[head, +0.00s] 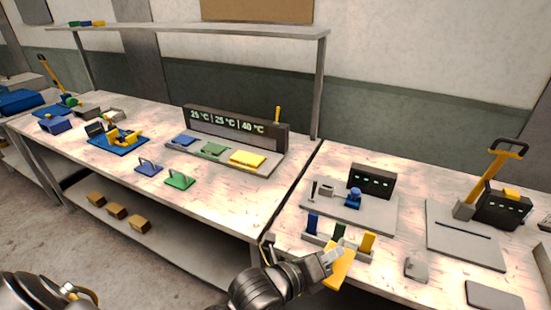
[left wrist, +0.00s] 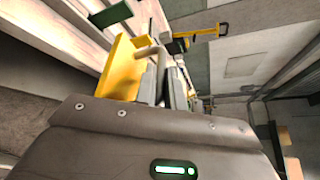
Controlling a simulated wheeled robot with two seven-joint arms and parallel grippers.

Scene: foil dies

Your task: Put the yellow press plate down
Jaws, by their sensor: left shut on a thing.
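The yellow press plate (head: 342,268) is held by my left gripper (head: 327,262) above the front edge of the right table. It shows tilted in the left wrist view (left wrist: 123,68), with its grey handle (left wrist: 147,51) at the fingers of the left gripper (left wrist: 166,82). The jaws are shut on it. A blue plate with a handle (head: 148,169) and a green plate with a handle (head: 180,181) stand on the left table. My right gripper is not in view.
A rack with blue, green and yellow blocks (head: 368,243) is just behind the held plate. A grey mouse-like object (head: 415,268) lies to its right. A temperature display (head: 238,128) stands behind coloured pads. The left table's front is clear right of the green plate.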

